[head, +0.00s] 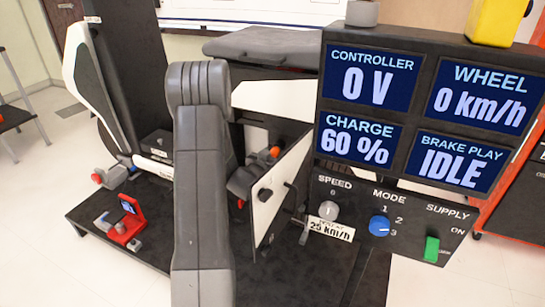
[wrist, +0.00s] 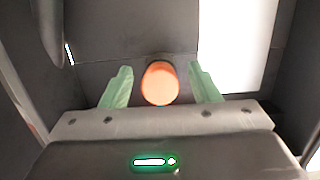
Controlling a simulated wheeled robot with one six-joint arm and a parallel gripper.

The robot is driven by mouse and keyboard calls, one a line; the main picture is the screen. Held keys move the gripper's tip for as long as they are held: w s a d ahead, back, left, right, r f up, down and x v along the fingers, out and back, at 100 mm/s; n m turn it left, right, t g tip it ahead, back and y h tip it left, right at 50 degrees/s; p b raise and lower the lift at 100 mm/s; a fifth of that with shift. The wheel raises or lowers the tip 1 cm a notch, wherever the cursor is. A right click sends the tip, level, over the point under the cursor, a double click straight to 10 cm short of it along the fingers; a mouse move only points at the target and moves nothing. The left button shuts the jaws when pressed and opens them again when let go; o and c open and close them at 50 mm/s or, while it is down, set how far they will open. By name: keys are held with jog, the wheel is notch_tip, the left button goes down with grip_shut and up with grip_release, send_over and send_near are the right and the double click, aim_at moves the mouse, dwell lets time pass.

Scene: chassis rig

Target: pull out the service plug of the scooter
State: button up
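The service plug (wrist: 159,84) shows as a round orange end in the middle of the wrist view, against a dark panel. My gripper (wrist: 161,73) is open, with one green finger on each side of the plug. A gap shows between each finger and the plug, so neither appears to touch it. In the head view a small orange piece (head: 275,151), likely the plug, shows inside the scooter's open compartment. My own arm hides much of the gripper and part of the compartment there.
An open light-coloured cover panel (head: 281,187) stands beside the compartment, close right of my arm. The display board (head: 420,110) reads controller 0 V, wheel 0 km/h, charge 60 %, brake play IDLE. A red device (head: 127,222) sits on the dark platform at left.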

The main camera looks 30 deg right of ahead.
jog(key=c, duration=1)
jog(key=shift+s+a+f+b, duration=0.15)
jog(key=shift+s+a+b, duration=0.3)
jog(key=shift+s+a, duration=0.45)
jog(key=shift+s+a+f+b, duration=0.1)
jog(key=shift+s+a+b, duration=0.35)
jog(key=shift+s+a, duration=0.4)
jog(key=shift+w+a, duration=0.15)
jog(key=shift+s+a+f+b, duration=0.15)
jog(key=shift+s+a+b, duration=0.3)
jog(key=shift+s+a, duration=0.45)
jog(key=shift+s+a+f+b, duration=0.1)
jog(key=shift+s+a+b, duration=0.3)
jog(key=shift+s+a, duration=0.45)
jog(key=shift+w+a, duration=0.15)
